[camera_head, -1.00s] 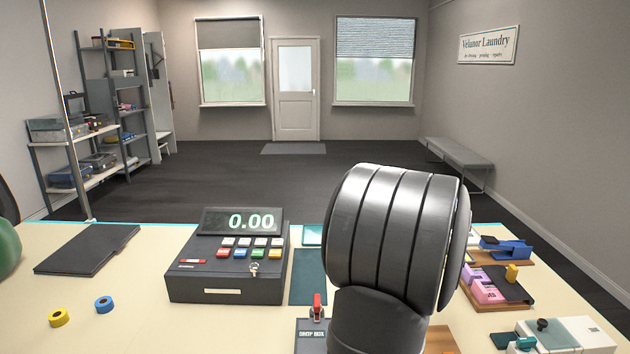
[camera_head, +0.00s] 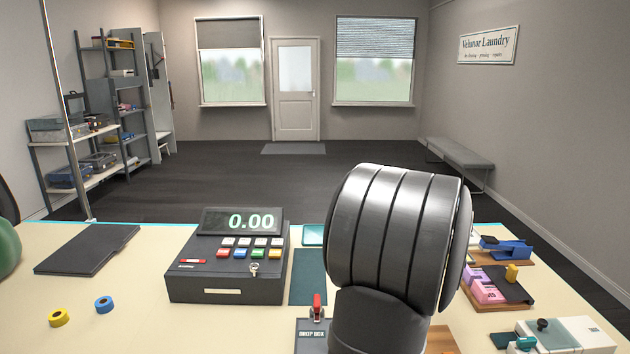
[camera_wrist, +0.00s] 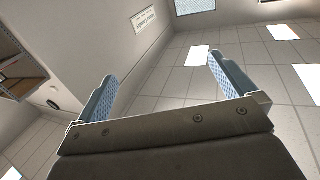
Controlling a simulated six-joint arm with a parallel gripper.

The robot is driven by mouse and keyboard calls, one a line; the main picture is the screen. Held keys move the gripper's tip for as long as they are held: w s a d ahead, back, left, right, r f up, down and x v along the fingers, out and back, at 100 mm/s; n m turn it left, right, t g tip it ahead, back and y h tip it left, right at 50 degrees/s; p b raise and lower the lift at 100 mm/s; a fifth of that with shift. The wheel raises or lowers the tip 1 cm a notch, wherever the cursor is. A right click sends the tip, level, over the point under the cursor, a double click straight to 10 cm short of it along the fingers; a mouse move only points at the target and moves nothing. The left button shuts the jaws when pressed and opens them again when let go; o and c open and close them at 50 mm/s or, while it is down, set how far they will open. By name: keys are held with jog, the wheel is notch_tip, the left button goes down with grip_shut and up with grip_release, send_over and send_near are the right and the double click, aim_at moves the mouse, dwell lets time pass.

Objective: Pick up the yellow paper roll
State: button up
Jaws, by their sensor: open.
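A small yellow paper roll (camera_head: 59,318) lies on the cream counter (camera_head: 140,320) at the near left in the head view. A blue roll (camera_head: 104,305) lies just right of it, apart from it. My gripper (camera_wrist: 163,78) shows in the wrist view, its two blue-padded fingers spread apart with nothing between them. It points up toward the ceiling and the wall, so no roll shows in the wrist view. In the head view my dark arm covers the counter's right middle, far to the right of the yellow roll, and the fingers are hidden there.
A cash register (camera_head: 228,260) stands between the rolls and my arm. A dark folder (camera_head: 88,249) lies behind the rolls, and a green rounded thing (camera_head: 8,248) is at the left edge. The counter around the rolls is clear.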

jog(key=c, duration=0.7)
